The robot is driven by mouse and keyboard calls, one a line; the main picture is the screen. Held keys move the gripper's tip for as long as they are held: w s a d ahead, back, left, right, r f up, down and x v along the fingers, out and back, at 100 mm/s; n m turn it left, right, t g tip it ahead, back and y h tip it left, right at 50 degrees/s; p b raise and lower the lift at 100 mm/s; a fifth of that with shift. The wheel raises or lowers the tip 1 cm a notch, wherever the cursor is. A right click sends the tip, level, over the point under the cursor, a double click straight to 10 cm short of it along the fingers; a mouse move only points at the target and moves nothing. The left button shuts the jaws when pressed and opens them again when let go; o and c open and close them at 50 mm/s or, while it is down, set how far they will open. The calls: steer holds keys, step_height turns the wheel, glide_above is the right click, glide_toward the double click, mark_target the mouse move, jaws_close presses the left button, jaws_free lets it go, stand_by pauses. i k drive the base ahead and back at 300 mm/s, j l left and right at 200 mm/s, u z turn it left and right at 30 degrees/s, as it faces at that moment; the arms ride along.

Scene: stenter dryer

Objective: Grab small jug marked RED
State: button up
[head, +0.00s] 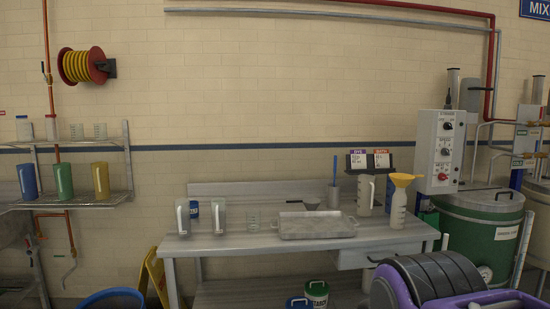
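A taller pale jug (365,195) stands at the back right of the bench. Blue (28,181), green (64,181) and yellow (100,181) jugs stand on the wall shelf (85,202) at the left. I cannot read the word RED on any jug from here. My gripper is not in view.
A metal tray (315,227), a beaker (253,219) and a bottle with a yellow funnel (399,205) stand on the bench. A green drum (480,235) and purple container (500,298) are at right. A yellow floor sign (155,275) and blue tub (112,298) are at lower left.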

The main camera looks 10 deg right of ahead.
mark_target(218, 205)
steer(key=i+j, duration=0.55)
steer(key=j, duration=0.3)
steer(key=i+j, duration=0.6)
steer(key=j, duration=0.2)
